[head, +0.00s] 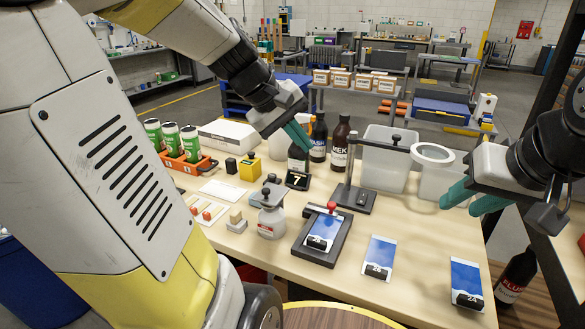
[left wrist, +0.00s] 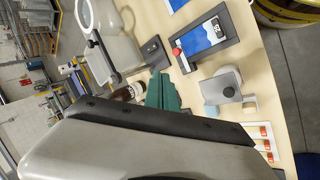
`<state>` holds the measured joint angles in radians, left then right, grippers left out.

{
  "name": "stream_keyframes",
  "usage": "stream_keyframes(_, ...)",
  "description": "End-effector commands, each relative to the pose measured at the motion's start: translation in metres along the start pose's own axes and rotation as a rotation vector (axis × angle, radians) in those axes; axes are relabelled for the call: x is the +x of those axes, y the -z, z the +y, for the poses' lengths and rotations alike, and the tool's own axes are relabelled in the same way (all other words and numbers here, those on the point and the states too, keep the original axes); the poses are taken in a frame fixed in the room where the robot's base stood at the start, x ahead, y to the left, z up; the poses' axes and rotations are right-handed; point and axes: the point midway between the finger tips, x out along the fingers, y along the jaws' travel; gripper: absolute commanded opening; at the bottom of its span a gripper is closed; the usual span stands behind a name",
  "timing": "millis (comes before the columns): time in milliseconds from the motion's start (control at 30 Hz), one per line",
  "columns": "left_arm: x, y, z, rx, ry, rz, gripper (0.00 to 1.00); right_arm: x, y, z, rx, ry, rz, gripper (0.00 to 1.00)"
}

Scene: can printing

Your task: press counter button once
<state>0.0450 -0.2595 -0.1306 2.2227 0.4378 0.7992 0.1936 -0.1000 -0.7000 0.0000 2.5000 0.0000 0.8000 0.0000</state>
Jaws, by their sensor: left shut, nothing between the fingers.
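The counter (head: 298,180) is a small black block showing a white 7, standing on the table near its middle. Its button cannot be made out. My left gripper (head: 297,136) is shut and empty, its teal fingers pointing down above the counter, in front of a dark bottle. The fingers also show in the left wrist view (left wrist: 164,94), where I cannot make out the counter. My right gripper (head: 472,197) is open and empty over the table's right side, well away from the counter.
Dark bottles (head: 339,143) stand behind the counter. An orange rack (head: 188,166) holds cans at left.

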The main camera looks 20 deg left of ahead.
Motion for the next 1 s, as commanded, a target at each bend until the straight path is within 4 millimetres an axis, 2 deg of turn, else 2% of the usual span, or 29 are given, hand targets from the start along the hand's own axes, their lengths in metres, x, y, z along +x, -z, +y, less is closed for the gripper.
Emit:
stream_keyframes(33, 0.014, 0.029, -0.002, -0.138, -0.016, -0.011, 0.0, 0.0, 0.0, 0.0, 0.0, 0.0, 0.0, 0.36)
stream_keyframes(200, 0.055, 0.121, -0.018, -0.573, -0.093, -0.005, 0.0, 0.0, 0.0, 0.0, 0.0, 0.0, 0.0, 0.36)
stream_keyframes(300, 0.076, 0.168, -0.037, -0.782, -0.131, 0.013, 0.0, 0.0, 0.0, 0.0, 0.0, 0.0, 0.0, 0.36)
stream_keyframes(400, 0.092, 0.203, -0.057, -0.933, -0.161, 0.031, 0.0, 0.0, 0.0, 0.0, 0.0, 0.0, 0.0, 0.36)
stream_keyframes(500, 0.103, 0.225, -0.071, -1.029, -0.182, 0.046, 0.0, 0.0, 0.0, 0.0, 0.0, 0.0, 0.0, 0.36)
stream_keyframes(600, 0.108, 0.236, -0.079, -1.078, -0.193, 0.054, 0.0, 0.0, 0.0, 0.0, 0.0, 0.0, 0.0, 0.36)
stream_keyframes(1000, 0.11, 0.239, -0.082, -1.093, -0.197, 0.056, 0.0, 0.0, 0.0, 0.0, 0.0, 0.0, 0.0, 0.36)
